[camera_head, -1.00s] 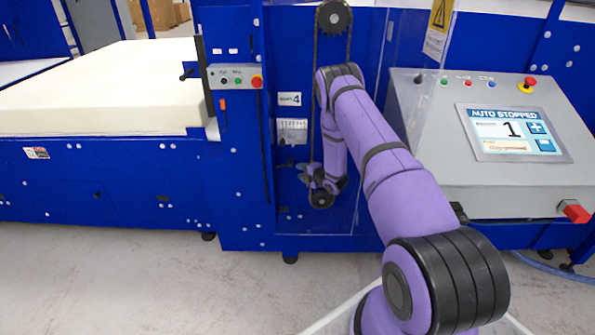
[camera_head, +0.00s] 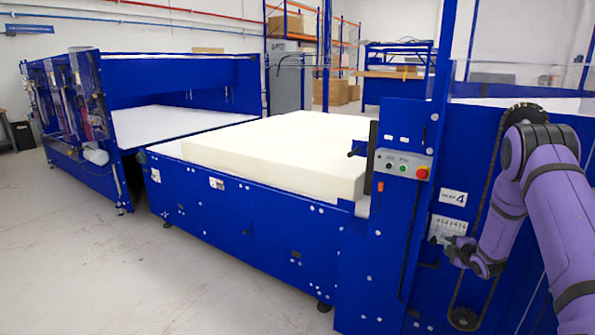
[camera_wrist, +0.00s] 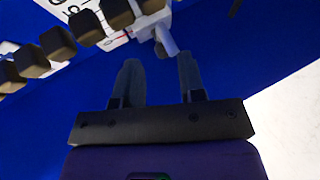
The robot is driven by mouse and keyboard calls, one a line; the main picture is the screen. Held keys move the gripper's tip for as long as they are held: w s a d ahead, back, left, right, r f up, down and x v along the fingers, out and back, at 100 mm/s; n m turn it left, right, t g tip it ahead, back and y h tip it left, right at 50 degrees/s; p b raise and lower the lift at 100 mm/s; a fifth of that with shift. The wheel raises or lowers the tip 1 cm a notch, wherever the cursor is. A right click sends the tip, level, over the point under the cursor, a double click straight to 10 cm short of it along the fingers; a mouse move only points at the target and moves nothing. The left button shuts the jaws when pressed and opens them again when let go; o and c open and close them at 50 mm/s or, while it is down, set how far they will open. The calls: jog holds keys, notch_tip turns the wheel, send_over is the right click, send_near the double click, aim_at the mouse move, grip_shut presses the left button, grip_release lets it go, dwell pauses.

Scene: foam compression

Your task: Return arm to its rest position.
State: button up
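My purple arm comes in at the right edge of the head view and bends down toward the blue machine's front. My gripper (camera_head: 455,249) is small there, beside the chain and just below a white scale plate (camera_head: 447,228). In the wrist view my gripper (camera_wrist: 160,78) has its two dark fingers spread apart with nothing held between them. A pale grey rod-like part (camera_wrist: 164,36) lies just beyond the fingertips. I cannot tell whether a finger touches it.
A chain (camera_head: 487,203) runs down the machine beside my arm and also shows in the wrist view (camera_wrist: 57,45). A button box (camera_head: 403,164) is to its left. A cream foam block (camera_head: 270,150) lies on the blue machine bed. Open grey floor (camera_head: 80,260) is at left.

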jog(key=s+a+r+m+g+h, duration=0.1)
jog(key=s+a+r+m, duration=0.1)
jog(key=r, duration=0.7)
jog(key=s+a+r+m+g+h, duration=0.1)
jog(key=s+a+r+m, duration=0.2)
jog(key=r, duration=0.6)
jog(key=s+a+r+m+g+h, duration=0.1)
jog(key=s+a+r+m, duration=0.1)
jog(key=r, duration=0.7)
jog(key=s+a+r+m+g, duration=0.2)
jog(key=s+a+r+m, duration=0.4)
jog(key=s+r, duration=0.6)
jog(key=s+a+m+g, duration=0.1)
jog(key=s+a, duration=0.2)
jog(key=s, duration=0.7)
jog(key=s+a+m+g+y, duration=0.1)
jog(key=s+a, duration=0.3)
jog(key=s, duration=0.7)
jog(key=s+a+m+g+y, duration=0.1)
jog(key=s+a, duration=0.3)
jog(key=s, duration=0.7)
jog(key=shift+s+r+m+g, duration=0.15)
jog(key=shift+r+m+g, duration=0.2)
jog(key=shift+m, duration=0.35)
